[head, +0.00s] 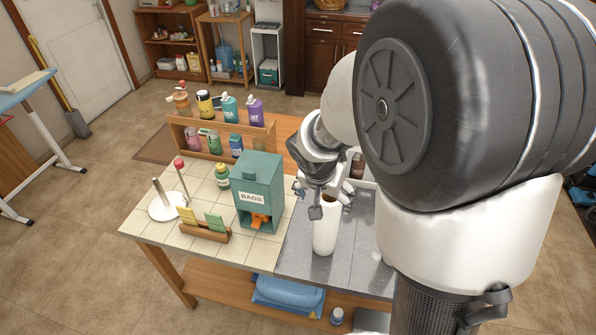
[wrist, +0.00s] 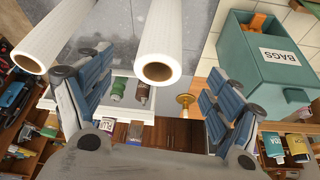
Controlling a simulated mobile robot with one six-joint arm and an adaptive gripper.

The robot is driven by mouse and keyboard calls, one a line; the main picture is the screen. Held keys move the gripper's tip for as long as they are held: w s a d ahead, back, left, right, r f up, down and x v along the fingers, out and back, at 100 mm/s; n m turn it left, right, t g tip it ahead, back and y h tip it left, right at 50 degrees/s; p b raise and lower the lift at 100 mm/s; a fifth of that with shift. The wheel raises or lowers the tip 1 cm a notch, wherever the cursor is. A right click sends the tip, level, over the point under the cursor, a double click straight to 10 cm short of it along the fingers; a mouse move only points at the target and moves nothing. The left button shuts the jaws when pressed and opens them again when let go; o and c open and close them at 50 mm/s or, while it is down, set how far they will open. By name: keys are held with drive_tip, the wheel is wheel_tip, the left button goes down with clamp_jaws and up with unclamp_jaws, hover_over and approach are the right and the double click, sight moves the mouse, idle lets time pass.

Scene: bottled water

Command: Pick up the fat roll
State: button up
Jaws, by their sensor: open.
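A white upright paper roll (head: 325,238) stands on the grey part of the table in the head view. It shows in the middle of the wrist view (wrist: 163,30), with its brown core end facing the camera. A second white roll (wrist: 60,28) is at the upper left of the wrist view; in the head view my arm mostly hides that area. The middle roll looks a little wider, but I cannot tell surely which is fatter. My gripper (head: 324,194) is open and empty, above the first roll's top in the head view; in the wrist view (wrist: 155,95) its fingers are spread.
A teal bags box (head: 257,185) stands left of the roll on the tiled part. A wooden rack (head: 220,140) of several bottles is behind it. A paper towel stand (head: 168,205) and a small card holder (head: 205,230) are at the left. Green and brown bottles (wrist: 117,88) stand beyond the rolls.

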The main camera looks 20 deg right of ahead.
sight(327, 205)
drive_tip(key=b+x, duration=0.1)
drive_tip(key=x, duration=0.4)
drive_tip(key=shift+f, duration=0.2)
drive_tip(key=x, duration=0.2)
drive_tip(key=b+x, duration=0.1)
drive_tip(key=x, duration=0.3)
drive_tip(key=shift+w+d, duration=0.3)
drive_tip(key=shift+w, duration=0.15)
drive_tip(key=shift+c, duration=0.4)
drive_tip(key=shift+r, duration=0.1)
drive_tip(key=c, duration=1.5)
